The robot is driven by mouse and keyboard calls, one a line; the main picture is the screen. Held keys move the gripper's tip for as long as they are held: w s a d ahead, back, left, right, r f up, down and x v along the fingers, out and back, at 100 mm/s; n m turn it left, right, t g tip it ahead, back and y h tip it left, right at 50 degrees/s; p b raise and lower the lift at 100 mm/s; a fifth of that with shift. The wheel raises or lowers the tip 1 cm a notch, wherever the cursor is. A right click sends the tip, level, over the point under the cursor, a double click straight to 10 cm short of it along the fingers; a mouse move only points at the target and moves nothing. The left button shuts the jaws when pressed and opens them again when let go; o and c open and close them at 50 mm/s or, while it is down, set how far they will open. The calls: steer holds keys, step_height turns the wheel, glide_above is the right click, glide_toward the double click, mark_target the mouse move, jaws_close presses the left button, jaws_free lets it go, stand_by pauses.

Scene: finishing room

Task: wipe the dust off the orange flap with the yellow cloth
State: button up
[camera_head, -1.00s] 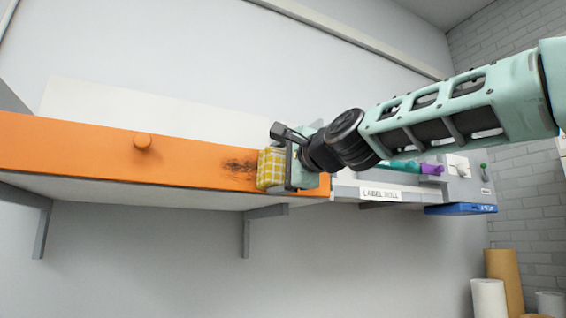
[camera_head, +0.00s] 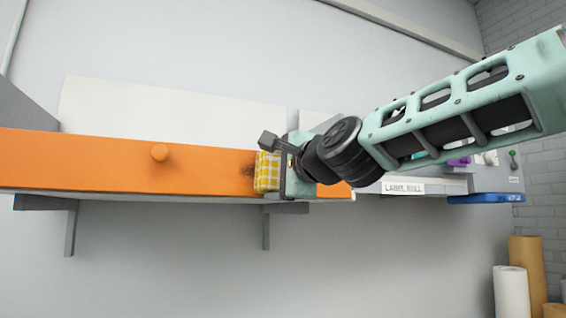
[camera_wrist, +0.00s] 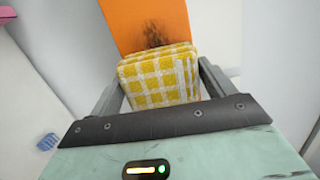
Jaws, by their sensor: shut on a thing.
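The orange flap (camera_head: 100,165) runs along the front of the wall shelf, with a round orange knob (camera_head: 159,152) on it. My gripper (camera_head: 272,170) is at the flap's right part, shut on the yellow checked cloth (camera_head: 265,172), which is folded into a thick pad. A dark dust smudge (camera_head: 248,171) shows just left of the cloth, partly hidden by it. In the wrist view the cloth (camera_wrist: 158,80) sits between the fingers, with the smudge (camera_wrist: 156,36) on the orange flap (camera_wrist: 140,14) just beyond it. I cannot tell whether the cloth touches the flap.
Right of the flap is a shelf section with a "LABEL ROLL" tag (camera_head: 404,187) and a blue item (camera_head: 487,198) under it. Brackets (camera_head: 70,228) hold the shelf from below. Paper rolls (camera_head: 512,290) stand at lower right. The flap's left side is clear.

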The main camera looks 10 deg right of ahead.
steer(key=shift+s+a+p, duration=0.2)
steer(key=shift+a+p, duration=0.45)
steer(key=shift+s+a+p, duration=0.2)
steer(key=shift+a+p, duration=0.4)
steer(key=shift+p, duration=0.05)
steer(key=shift+s+a+r+p, duration=0.15)
steer(key=shift+a+r+p, duration=0.05)
steer(key=shift+a+p, duration=0.45)
steer(key=shift+s+a+p, duration=0.25)
steer(key=shift+a+p, duration=0.5)
steer(key=shift+a, duration=0.15)
steer(key=shift+a+f, duration=0.15)
steer(key=shift+a, duration=0.05)
steer(key=shift+s, duration=0.1)
steer(key=shift+f, duration=0.1)
steer(key=shift+s+a+v, duration=0.1)
steer(key=shift+a+v, duration=0.05)
steer(key=shift+v, duration=0.8)
steer(key=shift+s+a+v, duration=0.1)
steer(key=shift+a+v, duration=0.05)
steer(key=shift+v, duration=0.8)
steer(key=shift+a+v, duration=0.15)
steer(key=shift+v, duration=0.8)
